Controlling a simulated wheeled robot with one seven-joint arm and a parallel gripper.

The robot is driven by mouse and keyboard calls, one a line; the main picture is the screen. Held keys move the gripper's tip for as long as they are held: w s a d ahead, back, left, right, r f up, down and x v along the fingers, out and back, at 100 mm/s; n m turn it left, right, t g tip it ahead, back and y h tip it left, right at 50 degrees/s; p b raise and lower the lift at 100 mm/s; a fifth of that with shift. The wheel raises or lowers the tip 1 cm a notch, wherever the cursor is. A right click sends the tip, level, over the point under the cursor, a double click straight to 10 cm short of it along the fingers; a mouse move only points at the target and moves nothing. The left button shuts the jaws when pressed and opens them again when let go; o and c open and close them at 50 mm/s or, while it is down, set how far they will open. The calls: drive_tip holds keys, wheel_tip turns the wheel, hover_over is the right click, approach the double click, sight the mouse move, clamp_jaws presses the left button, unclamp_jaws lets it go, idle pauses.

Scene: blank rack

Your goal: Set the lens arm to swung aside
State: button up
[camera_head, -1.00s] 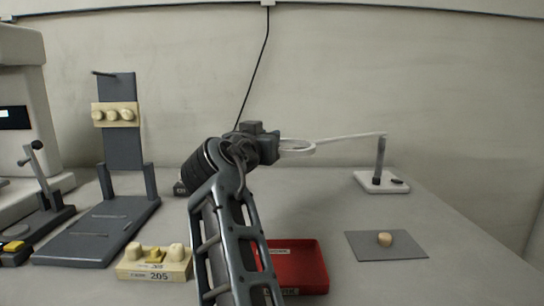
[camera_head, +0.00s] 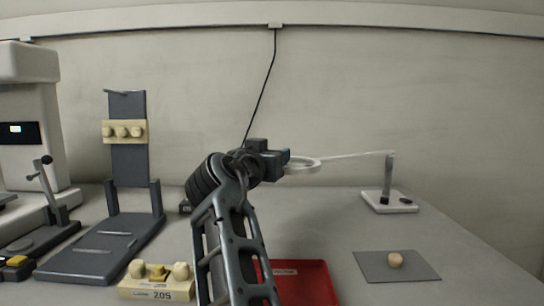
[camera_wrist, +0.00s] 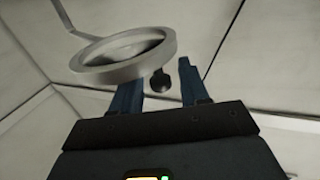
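The lens arm is a thin pale rod (camera_head: 350,156) with a round lens ring (camera_head: 304,166) at its left end. It is carried by a grey post (camera_head: 388,175) on a white base (camera_head: 389,204) at the right. In the head view my gripper (camera_head: 286,158) is at the ring's left side. In the wrist view the ring (camera_wrist: 85,63) overlaps the left finger, hiding its tip. A dark round knob (camera_wrist: 160,84) shows in the gap between the two spread fingers (camera_wrist: 160,78), apparently clear of the right one. Contact with the left finger is unclear.
A red tray (camera_head: 310,280) is partly behind my arm. A grey mat (camera_head: 370,265) with a small round tan piece (camera_head: 395,260) lies right. A grey rack (camera_head: 130,160), a cream block (camera_head: 150,290) and a white machine (camera_head: 40,130) stand left. Table between tray and lens stand is clear.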

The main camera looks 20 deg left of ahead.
drive_tip(key=s+p, duration=0.1)
drive_tip(key=s, duration=0.6)
drive_tip(key=shift+s+a, duration=0.15)
drive_tip(key=shift+s, duration=0.25)
